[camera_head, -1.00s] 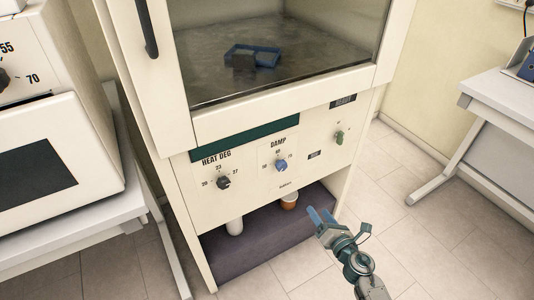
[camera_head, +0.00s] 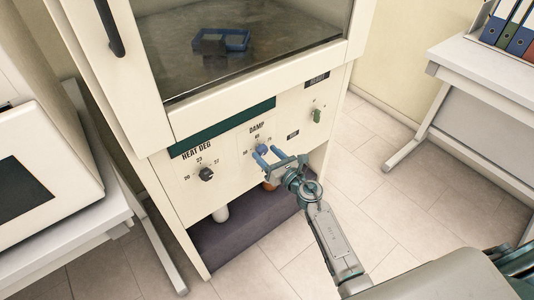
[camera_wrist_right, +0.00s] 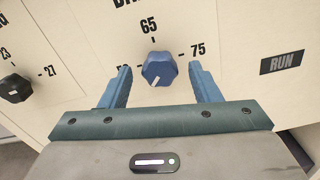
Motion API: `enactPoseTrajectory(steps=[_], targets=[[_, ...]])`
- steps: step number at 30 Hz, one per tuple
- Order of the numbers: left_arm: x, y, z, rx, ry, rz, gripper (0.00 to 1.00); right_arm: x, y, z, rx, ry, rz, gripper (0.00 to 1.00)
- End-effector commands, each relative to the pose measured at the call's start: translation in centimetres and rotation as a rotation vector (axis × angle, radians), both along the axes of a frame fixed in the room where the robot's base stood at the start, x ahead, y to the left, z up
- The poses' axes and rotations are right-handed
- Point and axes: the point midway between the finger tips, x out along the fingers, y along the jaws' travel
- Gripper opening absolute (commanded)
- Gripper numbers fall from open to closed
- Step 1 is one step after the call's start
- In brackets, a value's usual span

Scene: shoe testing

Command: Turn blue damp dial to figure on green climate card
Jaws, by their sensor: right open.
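The blue damp dial (camera_head: 262,149) is on the cream cabinet panel under the DAMP label. In the right wrist view the blue dial (camera_wrist_right: 159,70) shows its white mark pointing to the lower left. The scale reads 65 at the top and 75 at the right; the left figure is mostly hidden by a finger. My right gripper (camera_head: 269,154) is open in front of the dial. In the wrist view its blue fingers (camera_wrist_right: 160,72) stand on either side of the dial, with gaps visible. I cannot make out a green climate card. My left gripper is not in view.
A black heat dial (camera_head: 206,174) sits left of the damp dial, and a green knob (camera_head: 317,116) to its right. A RUN label (camera_wrist_right: 283,63) is on the panel.

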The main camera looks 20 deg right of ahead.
Motion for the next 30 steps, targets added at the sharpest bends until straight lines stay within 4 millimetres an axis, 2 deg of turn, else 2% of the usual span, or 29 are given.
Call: enactPoseTrajectory(steps=[10,17,30], targets=[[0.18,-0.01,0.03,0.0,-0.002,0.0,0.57,0.43,0.16,0.01,0.001,0.0,0.0,0.57],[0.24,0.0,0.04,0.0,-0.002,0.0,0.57,0.41,0.15,0.01,0.001,0.0,0.0,0.12],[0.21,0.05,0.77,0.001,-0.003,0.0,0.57,0.41,0.14,0.11,0.084,0.032,0.0,0.12]])
